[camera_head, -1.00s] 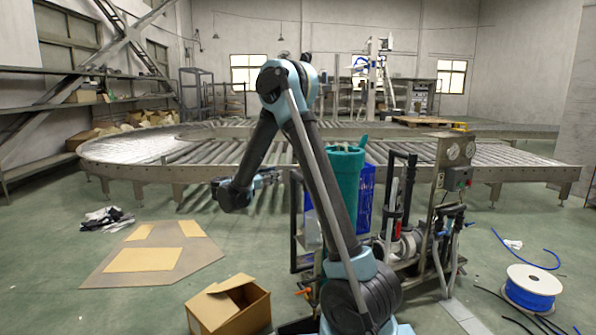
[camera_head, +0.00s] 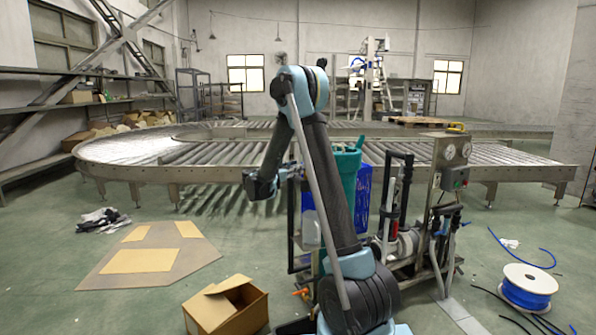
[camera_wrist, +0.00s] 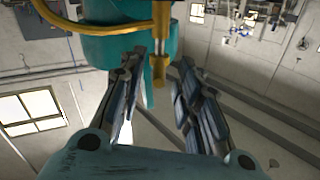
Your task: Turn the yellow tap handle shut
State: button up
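A yellow upright bar (camera_wrist: 160,42) with a short lower end stands in front of a teal tank (camera_wrist: 110,45) in the wrist view. It looks like the tap handle, but I cannot be sure. My gripper (camera_wrist: 158,68) is open, with its dark fingers on either side of the bar's lower end in the picture. I see no clear contact, and the depth between them is hard to tell. In the head view the teal tank (camera_head: 348,165) stands on a cart behind my arm. My wrist is left of it; my fingers and the yellow bar are mostly hidden there.
A yellow hose (camera_wrist: 90,29) curves across the tank. The cart carries a blue crate (camera_head: 363,190) and a gauge panel (camera_head: 452,152). An orange lever (camera_head: 302,293) sits low on the left. A cardboard box (camera_head: 228,308) and cable spool (camera_head: 527,288) are on the floor. A roller conveyor (camera_head: 130,172) runs behind.

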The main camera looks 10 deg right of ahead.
jog(key=shift+x, duration=1.1)
grip_shut()
jog(key=shift+w+a+m+g+h, duration=0.15)
jog(key=shift+w+m+g+h, duration=0.1)
jog(key=shift+m+g+h, duration=0.6)
jog(key=shift+w+a+m+g+h, duration=0.25)
jog(key=shift+m+g, duration=0.45)
jog(key=shift+g, duration=0.6)
jog(key=shift+w+a+m+g+h, duration=0.1)
jog(key=shift+w+m+g+h, duration=0.2)
jog(key=shift+m+g+h, duration=0.6)
jog(key=shift+y, duration=0.3)
